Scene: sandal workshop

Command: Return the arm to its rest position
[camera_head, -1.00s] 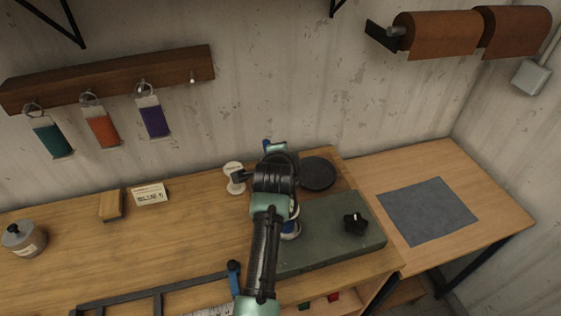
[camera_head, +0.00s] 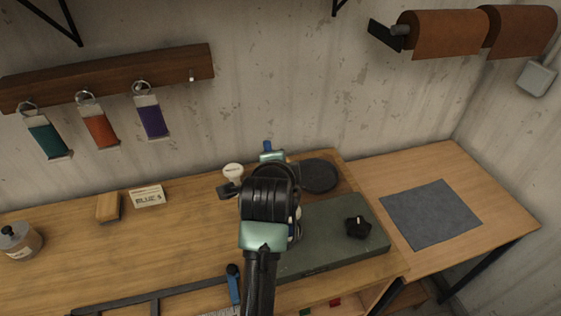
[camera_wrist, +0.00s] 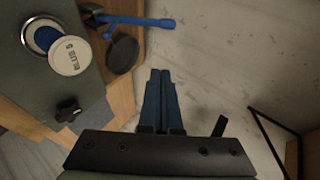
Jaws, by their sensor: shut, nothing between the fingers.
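My arm (camera_head: 265,205) reaches up the middle of the head view, over the workbench and the left part of the green slab. The fingers of my gripper (camera_wrist: 160,75) show in the wrist view, pressed together and empty, with pale wall beyond them. In the head view my arm hides most of the hand, so the fingers cannot be made out. In the wrist view a white disc marked BLUE 5 (camera_wrist: 75,55) and a blue round piece in a ring (camera_wrist: 45,38) are at upper left, apart from my fingers.
The green slab (camera_head: 335,250) bears a black knob (camera_head: 358,228). A black disc (camera_head: 318,175) and a white-topped piece (camera_head: 233,172) stand behind. A card (camera_head: 148,196), block (camera_head: 108,207) and jar (camera_head: 20,240) are left. Straps hang from a wooden rail (camera_head: 110,78). A grey mat (camera_head: 430,214) lies right.

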